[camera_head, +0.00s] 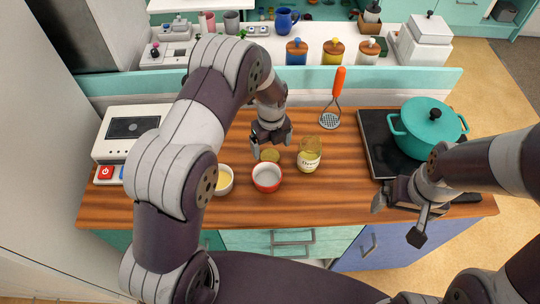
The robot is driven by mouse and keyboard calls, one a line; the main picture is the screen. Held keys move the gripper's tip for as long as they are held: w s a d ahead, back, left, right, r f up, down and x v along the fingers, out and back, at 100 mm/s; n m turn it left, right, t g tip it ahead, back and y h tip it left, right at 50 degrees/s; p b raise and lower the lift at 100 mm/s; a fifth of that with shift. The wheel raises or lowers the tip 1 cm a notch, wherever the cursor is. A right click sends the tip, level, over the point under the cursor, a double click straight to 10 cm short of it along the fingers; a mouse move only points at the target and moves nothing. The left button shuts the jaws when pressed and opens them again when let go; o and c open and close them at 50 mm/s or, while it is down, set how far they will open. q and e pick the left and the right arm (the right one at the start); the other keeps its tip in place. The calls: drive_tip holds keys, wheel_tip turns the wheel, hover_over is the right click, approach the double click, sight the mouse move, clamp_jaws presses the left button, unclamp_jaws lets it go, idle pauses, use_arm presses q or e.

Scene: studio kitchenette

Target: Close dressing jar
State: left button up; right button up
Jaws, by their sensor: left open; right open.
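The dressing jar (309,161) stands upright on the wooden counter, a clear jar with a pale filling and a label partly reading "Dres". Its upper part looks brownish and see-through. A small round gold lid (270,156) lies flat on the counter to the left of the jar. My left gripper (271,146) is open and points down just above and behind the lid, with no visible hold on it. My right gripper (398,219) is open and empty near the counter's front edge, to the right of the jar.
A red bowl (267,178) stands in front of the lid; a white bowl (223,180) with yellow contents is left of it. A teal pot (428,128) sits on the black hob at right. An orange-handled masher (334,100) is behind the jar. Counter between jar and hob is clear.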

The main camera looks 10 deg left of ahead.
sight(271, 157)
use_arm(q)
drive_tip(key=shift+f, duration=0.15)
wheel_tip(271, 157, down, 5)
drive_tip(key=shift+w+p, duration=0.1)
drive_tip(key=shift+p, duration=0.55)
drive_tip(key=c, duration=1.2)
wheel_tip(271, 157, up, 10)
drive_tip(key=shift+r+b, duration=0.1)
drive_tip(key=shift+b, duration=0.6)
